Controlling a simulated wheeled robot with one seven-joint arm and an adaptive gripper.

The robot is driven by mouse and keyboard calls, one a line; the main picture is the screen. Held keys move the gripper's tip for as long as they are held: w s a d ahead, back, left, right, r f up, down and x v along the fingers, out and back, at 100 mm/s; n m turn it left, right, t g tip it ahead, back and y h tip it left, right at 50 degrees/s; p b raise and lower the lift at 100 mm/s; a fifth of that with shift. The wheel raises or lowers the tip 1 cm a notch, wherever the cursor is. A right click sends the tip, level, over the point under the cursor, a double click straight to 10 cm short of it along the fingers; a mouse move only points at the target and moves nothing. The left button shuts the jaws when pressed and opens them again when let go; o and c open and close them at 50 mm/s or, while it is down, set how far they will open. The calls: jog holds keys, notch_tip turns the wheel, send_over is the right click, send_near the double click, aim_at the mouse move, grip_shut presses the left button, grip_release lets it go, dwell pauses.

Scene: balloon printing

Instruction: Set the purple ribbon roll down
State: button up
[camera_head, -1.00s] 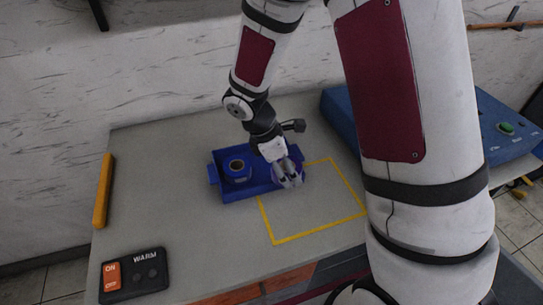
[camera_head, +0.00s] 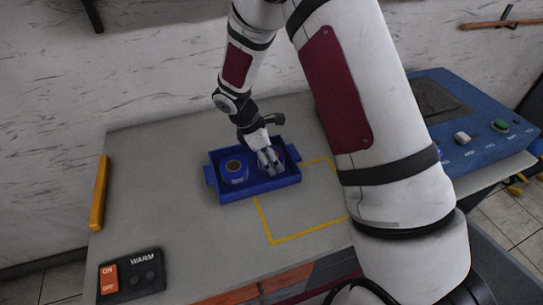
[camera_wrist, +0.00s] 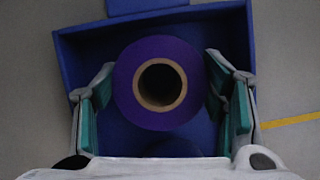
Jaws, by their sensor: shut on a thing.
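The purple ribbon roll (camera_wrist: 135,105) is upright in the wrist view, its round brown core facing the camera. My gripper (camera_head: 270,170) has a finger on each side of it and is shut on it. The roll is over the right part of the blue tray (camera_head: 236,196), within its walls. Whether its underside touches the tray floor cannot be told. In the head view my fingers mostly cover the roll. A blue roll (camera_head: 235,178) stands in the left part of the tray.
A yellow outlined square (camera_head: 300,237) lies right of the tray, partly behind my arm. A WARM switch box (camera_head: 131,276) sits at the front left and a yellow bar (camera_head: 100,193) at the left edge. A blue machine (camera_head: 470,135) stands at the right.

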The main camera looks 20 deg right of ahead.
jog(key=shift+f, duration=0.1)
jog(key=o, duration=1.3)
jog(key=v, duration=1.2)
jog(key=shift+r, duration=0.25)
jog(key=s+d+r+m+t+y, duration=0.1)
jog(key=s+d+r+m, duration=0.1)
jog(key=s+r+m, duration=0.35)
jog(key=s+d+r+m+t+y, duration=0.1)
jog(key=s+d+r+m, duration=0.15)
jog(key=s+r, duration=0.5)
jog(key=s+r+m+y, duration=0.1)
jog(key=s+m, duration=0.1)
jog(key=s, duration=0.3)
jog(key=s+r+m+t, duration=0.1)
jog(key=s+m, duration=0.2)
jog(key=s, duration=0.3)
jog(key=s+r+m+t+y, duration=0.1)
jog(key=s+m, duration=0.2)
jog(key=s, duration=0.2)
jog(key=shift+s+d+r+y, duration=0.15)
jog(key=shift+s+r+y, duration=0.1)
jog(key=shift+s+y, duration=0.1)
